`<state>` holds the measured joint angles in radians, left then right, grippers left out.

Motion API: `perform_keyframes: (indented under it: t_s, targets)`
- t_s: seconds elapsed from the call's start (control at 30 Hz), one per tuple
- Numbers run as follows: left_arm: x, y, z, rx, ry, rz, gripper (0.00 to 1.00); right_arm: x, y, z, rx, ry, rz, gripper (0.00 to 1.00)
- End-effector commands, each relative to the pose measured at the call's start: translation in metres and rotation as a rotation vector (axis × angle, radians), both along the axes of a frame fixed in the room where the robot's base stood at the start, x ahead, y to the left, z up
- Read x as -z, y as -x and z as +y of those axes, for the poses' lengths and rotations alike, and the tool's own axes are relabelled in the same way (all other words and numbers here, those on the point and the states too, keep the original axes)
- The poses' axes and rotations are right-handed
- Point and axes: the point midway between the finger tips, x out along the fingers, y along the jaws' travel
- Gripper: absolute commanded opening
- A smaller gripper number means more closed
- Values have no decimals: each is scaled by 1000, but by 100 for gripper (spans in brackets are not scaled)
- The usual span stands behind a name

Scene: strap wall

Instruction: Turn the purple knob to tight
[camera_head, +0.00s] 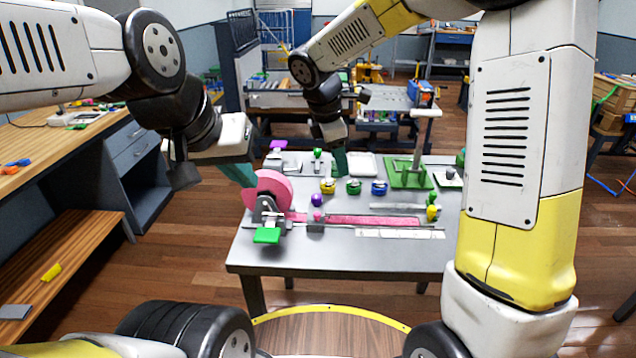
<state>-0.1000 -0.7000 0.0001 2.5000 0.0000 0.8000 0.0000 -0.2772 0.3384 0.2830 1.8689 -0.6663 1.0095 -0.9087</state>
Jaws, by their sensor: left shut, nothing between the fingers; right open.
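A small round purple knob (317,200) sits on the grey table, right of the pink strap reel (272,190). It is too small to tell whether it is tight or loose. A smaller pink-purple piece (317,215) shows just in front of it, on a grey block on the pink strap (375,220). My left gripper (245,180) is shut and empty, its teal fingertips at the upper left of the reel; I cannot tell whether they touch it. My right gripper (341,165) is open and empty, its teal fingers pointing down beyond the knob, apart from it.
Yellow (327,186), green (353,187) and blue (379,187) knobs stand in a row behind the purple one. A green stand with a post (408,176) is at the back right. A green tab (267,236) is at the front left. The table's front strip is clear.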

Motion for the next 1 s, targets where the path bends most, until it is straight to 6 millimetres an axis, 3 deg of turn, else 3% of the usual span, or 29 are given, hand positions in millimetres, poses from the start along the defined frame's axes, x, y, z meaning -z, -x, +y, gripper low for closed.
perform_keyframes:
  t_s: [0.03,0.1,0.33,0.47,0.8,1.0]
  targets:
    - [0,0,0,0,0,0,0,19,-11,18,-97,43,31,49]
    - [0,0,0,0,0,0,0,38,-25,38,-225,96,60,49]
    - [0,0,0,0,0,0,0,80,-46,78,-471,196,117,49]
    - [0,0,0,0,0,0,0,90,-50,82,-504,211,126,49]
    - [0,0,0,0,0,0,0,137,-62,67,-502,210,127,49]
    - [0,0,0,0,0,0,0,155,-68,62,-502,209,125,49]
